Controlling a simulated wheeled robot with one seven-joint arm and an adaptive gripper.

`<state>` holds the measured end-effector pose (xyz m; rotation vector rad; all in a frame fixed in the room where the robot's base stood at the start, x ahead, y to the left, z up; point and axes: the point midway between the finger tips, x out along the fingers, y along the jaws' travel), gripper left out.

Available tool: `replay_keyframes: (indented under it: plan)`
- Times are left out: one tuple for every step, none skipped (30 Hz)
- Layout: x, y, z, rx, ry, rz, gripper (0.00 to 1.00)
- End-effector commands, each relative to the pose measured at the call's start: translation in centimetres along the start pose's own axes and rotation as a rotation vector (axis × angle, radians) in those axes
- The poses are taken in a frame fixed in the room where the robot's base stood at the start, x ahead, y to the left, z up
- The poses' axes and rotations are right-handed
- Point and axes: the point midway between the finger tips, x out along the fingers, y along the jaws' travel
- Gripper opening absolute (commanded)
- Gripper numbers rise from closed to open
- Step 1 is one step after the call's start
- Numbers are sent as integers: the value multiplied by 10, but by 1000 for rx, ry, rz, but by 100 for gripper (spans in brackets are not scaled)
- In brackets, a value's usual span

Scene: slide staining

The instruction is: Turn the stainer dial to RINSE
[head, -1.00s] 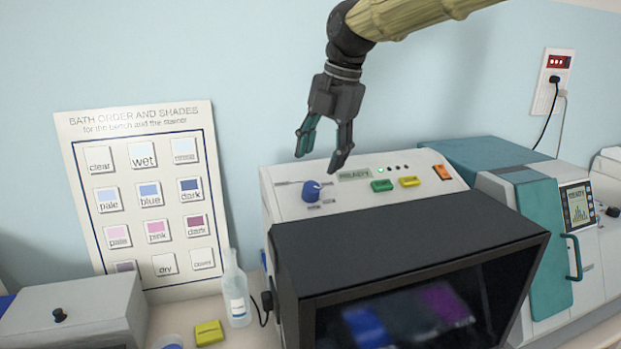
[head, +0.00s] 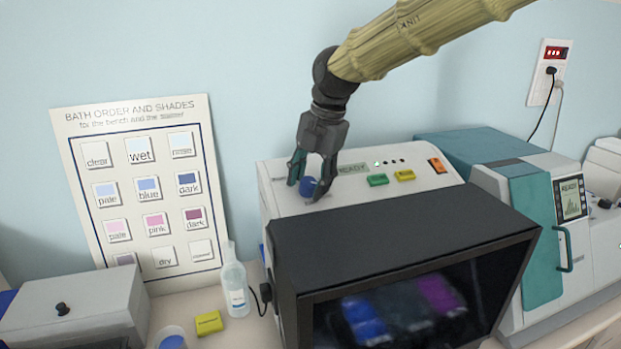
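The stainer is a pale machine with a dark hood (head: 400,235). Its blue dial (head: 308,187) sits at the left of the sloping top panel (head: 288,203). My gripper (head: 305,190) is down at the dial, with its fingers apart, one on each side of it. The right finger overlaps the dial's right edge in the picture; a small gap seems to show at the left finger. Firm contact cannot be told. The fingers partly hide the dial and its markings, so its setting cannot be read.
A green button (head: 377,180), a yellow button (head: 404,175) and an orange switch (head: 437,165) lie right of the dial. A teal and white machine (head: 530,220) stands at the right. A bottle (head: 235,285) and a shade chart (head: 88,122) are at the left.

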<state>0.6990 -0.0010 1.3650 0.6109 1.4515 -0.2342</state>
Motion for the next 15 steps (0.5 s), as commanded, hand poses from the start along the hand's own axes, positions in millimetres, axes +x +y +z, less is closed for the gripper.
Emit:
replay_keyframes:
  plan:
    - [0,0,0,0,0,0,30]
    - [0,0,0,0,0,0,25]
    - [0,0,0,0,0,0,17]
    - [0,0,0,0,0,0,12]
    - [0,0,0,0,0,0,8]
    - [0,0,0,0,0,0,8]
    - [0,0,0,0,0,0,8]
    - [0,0,0,0,0,0,8]
    - [0,0,0,-2,0,-1,8]
    - [0,0,0,-4,0,-1,8]
    - [0,0,0,-7,0,-2,8]
    - [0,0,0,-13,1,-3,8]
    - [0,0,0,-18,1,-4,8]
    - [0,0,0,-26,1,-6,8]
    - [0,1,0,-39,0,-9,8]
